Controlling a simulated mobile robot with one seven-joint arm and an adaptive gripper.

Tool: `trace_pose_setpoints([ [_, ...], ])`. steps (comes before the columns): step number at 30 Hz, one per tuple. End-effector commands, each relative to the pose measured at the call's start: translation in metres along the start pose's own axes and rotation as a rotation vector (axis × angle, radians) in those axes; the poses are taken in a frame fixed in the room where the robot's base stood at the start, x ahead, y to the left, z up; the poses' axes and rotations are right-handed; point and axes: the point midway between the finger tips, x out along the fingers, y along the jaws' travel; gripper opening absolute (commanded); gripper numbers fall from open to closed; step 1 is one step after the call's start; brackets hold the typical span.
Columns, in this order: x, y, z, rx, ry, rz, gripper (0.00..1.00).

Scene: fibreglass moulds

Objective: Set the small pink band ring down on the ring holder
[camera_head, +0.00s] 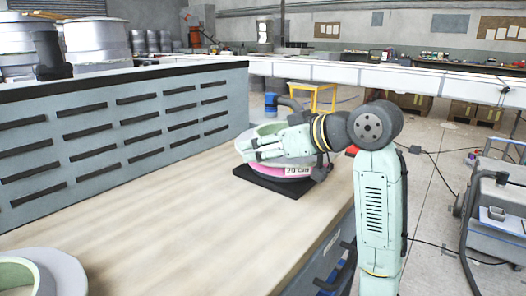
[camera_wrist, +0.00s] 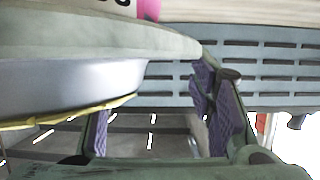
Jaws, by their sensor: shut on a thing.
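The small pink band ring (camera_head: 297,171) is a round mould with a pale green rim and a pink side band marked "20 cm". In the head view it is at the far right end of the bench, over the ring holder (camera_head: 255,181), a flat black square base. I cannot tell whether the two touch. My gripper (camera_head: 258,148) is shut on the ring's rim from the right. In the wrist view the ring (camera_wrist: 120,40) fills the upper left, with its pink band at the top edge. My purple finger pads (camera_wrist: 160,105) show beside it; the exact contact is hidden.
A larger grey ring mould with a green inside (camera_head: 62,272) lies at the bench's near left corner. A slotted grey-blue panel (camera_head: 120,125) stands along the back of the wooden bench top (camera_head: 190,220). The bench middle is clear. A cart (camera_head: 495,215) stands at right.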

Motion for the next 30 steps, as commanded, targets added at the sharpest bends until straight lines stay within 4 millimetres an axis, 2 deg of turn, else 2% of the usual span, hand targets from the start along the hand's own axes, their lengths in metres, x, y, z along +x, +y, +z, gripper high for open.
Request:
trace_pose_setpoints([
  [3,0.012,0.014,-0.005,-0.001,0.001,0.001,0.07],
  [12,0.028,0.031,-0.01,-0.001,0.002,0.0,0.07],
  [18,0.039,0.03,0.021,-0.001,0.003,0.001,0.07],
  [30,0.042,0.03,0.028,-0.003,0.004,0.001,0.07],
])
